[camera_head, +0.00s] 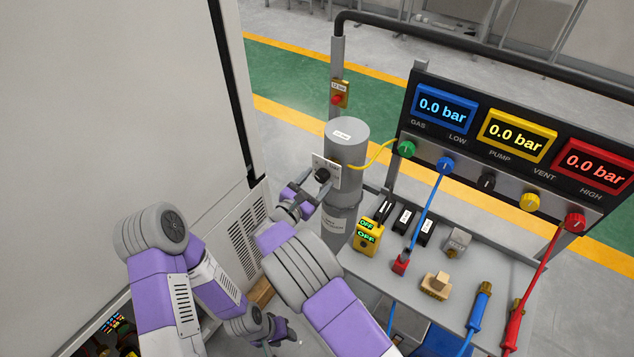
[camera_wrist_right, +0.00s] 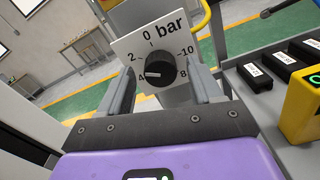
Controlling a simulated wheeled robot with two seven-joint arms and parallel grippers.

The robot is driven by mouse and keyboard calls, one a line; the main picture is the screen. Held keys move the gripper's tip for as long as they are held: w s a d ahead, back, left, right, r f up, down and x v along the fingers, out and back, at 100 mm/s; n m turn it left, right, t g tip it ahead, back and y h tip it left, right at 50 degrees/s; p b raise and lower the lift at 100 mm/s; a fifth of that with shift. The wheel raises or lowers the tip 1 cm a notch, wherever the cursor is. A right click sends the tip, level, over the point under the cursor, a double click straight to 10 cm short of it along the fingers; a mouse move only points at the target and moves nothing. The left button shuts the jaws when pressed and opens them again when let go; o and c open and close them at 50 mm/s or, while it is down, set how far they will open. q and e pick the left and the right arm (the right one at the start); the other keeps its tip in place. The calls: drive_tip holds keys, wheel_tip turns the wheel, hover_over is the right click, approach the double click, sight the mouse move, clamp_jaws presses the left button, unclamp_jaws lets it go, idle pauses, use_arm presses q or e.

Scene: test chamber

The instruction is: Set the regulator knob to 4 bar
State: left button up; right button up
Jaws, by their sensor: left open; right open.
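The black regulator knob (camera_head: 322,175) sits on a white scale plate (camera_head: 333,168) on the front of a grey cylinder (camera_head: 345,140). In the right wrist view the knob (camera_wrist_right: 160,68) has a white pointer line aimed left and slightly down, close to the 4 mark; its exact reading is hard to tell. My right gripper (camera_wrist_right: 163,80) is open, with one finger on each side of the knob and gaps showing. It also shows at the knob in the head view (camera_head: 312,191). My left gripper (camera_head: 280,330) is open and empty, low down, away from the knob.
A panel with three displays (camera_head: 444,107), each reading 0.0 bar, stands right of the cylinder. A grey bench (camera_head: 390,272) holds a yellow device (camera_head: 367,239), black blocks and plugs. A yellow hose (camera_head: 375,158) runs beside the knob. A tall grey cabinet (camera_head: 130,90) stands left.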

drive_tip(key=shift+w+d, duration=0.2)
drive_tip(key=shift+w, duration=0.05)
drive_tip(key=c, duration=1.1)
drive_tip(key=shift+o, duration=0.2)
drive_tip(key=shift+a+r+n+p, duration=0.1)
drive_tip(key=shift+r+n+p, duration=0.1)
drive_tip(key=shift+n+p, duration=2.1)
drive_tip(key=shift+p, duration=0.1)
drive_tip(key=shift+f+n+p, duration=0.1)
drive_tip(key=shift+n+p, duration=0.7)
drive_tip(key=shift+n, duration=0.4)
drive_tip(key=shift+f+n+p, duration=0.15)
drive_tip(key=shift+n+p, duration=0.4)
drive_tip(key=shift+n, duration=0.55)
